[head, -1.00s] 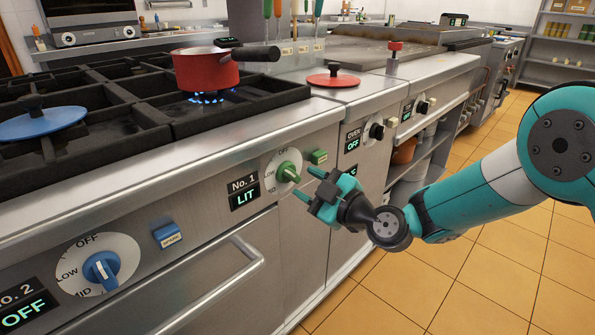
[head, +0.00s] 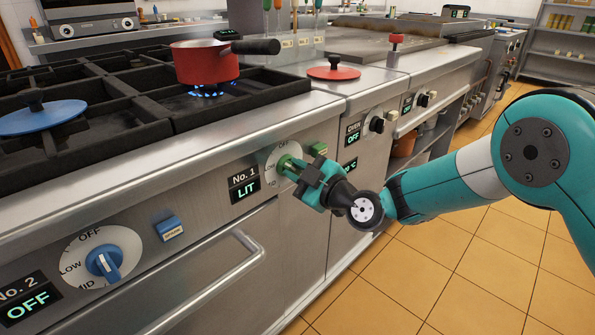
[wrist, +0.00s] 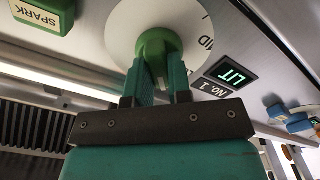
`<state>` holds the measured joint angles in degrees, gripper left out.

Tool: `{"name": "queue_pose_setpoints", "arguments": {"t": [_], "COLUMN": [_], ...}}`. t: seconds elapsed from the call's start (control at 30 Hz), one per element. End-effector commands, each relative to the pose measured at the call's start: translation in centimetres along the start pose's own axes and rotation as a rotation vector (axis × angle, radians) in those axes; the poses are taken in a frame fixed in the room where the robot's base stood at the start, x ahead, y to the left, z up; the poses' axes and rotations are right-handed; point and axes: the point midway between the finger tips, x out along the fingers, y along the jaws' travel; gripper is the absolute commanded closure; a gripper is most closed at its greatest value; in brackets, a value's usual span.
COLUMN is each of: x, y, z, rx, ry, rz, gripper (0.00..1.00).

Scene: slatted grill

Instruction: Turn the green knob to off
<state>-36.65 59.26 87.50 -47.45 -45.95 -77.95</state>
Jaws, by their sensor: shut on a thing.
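The green knob (wrist: 156,48) sits on a white dial on the stove's front panel; in the head view the knob (head: 285,162) is partly hidden by my gripper. My gripper (head: 300,167) is shut on the green knob, with one finger on each side of it in the wrist view (wrist: 158,72). The No. 1 display (head: 245,192) beside the dial reads LIT. A blue flame (head: 207,94) burns under the red pot (head: 205,64). The knob's exact pointing is hard to tell.
The green spark button (head: 320,149) is just right of the dial. The blue knob (head: 103,264) with its No. 2 display reading OFF and an oven door handle (head: 225,280) are at lower left. A black oven knob (head: 377,124) is farther right. Open floor lies at right.

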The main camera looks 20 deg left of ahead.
Motion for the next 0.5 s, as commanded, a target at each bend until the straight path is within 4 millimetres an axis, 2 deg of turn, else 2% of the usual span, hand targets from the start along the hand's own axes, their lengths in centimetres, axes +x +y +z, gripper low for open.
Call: {"name": "queue_pose_setpoints", "arguments": {"t": [0.27, 0.5], "x": [-0.03, -0.04], "y": [-0.14, -0.14], "z": [0.11, 0.18], "rx": [0.080, 0.250], "ry": [0.001, 0.000], "rz": [-0.001, -0.002], "gripper": [1.00, 1.00]}}
